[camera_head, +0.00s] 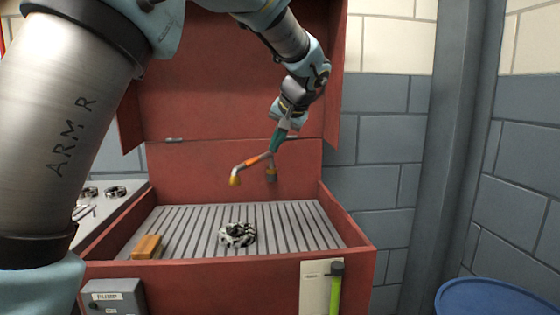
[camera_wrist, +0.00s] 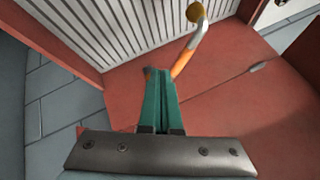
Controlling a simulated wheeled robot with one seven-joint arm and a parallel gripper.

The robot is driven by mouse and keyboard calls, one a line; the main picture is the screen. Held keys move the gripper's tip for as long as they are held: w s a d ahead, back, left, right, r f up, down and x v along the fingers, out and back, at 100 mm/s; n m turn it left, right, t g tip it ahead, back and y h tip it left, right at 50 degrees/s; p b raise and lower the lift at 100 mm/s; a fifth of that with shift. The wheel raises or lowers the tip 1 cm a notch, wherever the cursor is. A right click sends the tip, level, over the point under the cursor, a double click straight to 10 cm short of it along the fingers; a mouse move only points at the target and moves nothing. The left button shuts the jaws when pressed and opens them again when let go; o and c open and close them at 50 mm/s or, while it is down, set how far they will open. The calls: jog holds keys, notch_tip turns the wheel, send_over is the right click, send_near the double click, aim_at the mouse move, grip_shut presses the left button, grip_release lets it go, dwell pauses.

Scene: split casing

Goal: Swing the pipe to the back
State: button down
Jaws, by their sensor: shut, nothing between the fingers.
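The pipe (camera_head: 253,160) is a thin bent tube with an orange band. It reaches left from beside the back wall and bends down to a yellow tip above the slatted grate. In the wrist view the pipe (camera_wrist: 184,62) runs up from the fingertips to its yellow end. My gripper (camera_head: 274,149) has teal fingers, shut and empty, pointing down at the pipe's right part. In the wrist view my gripper (camera_wrist: 159,74) overlaps the pipe's near end and hides part of it; I cannot tell whether they touch.
The red washer basin has a slatted grate (camera_head: 290,225) and a raised red lid (camera_head: 240,70). A black-and-white part (camera_head: 238,235) and an orange block (camera_head: 147,246) lie on the grate. A blue drum (camera_head: 490,298) stands front right. The space above the grate is mostly free.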

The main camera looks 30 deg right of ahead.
jog(key=shift+s+d+r, duration=0.15)
jog(key=shift+s+d, duration=0.05)
jog(key=shift+d, duration=0.6)
jog(key=w+a+f+p, duration=0.2)
jog(key=w+f+p, duration=0.1)
jog(key=w+f, duration=0.4)
jog(key=shift+w, duration=1.35)
jog(key=shift+w, duration=0.1)
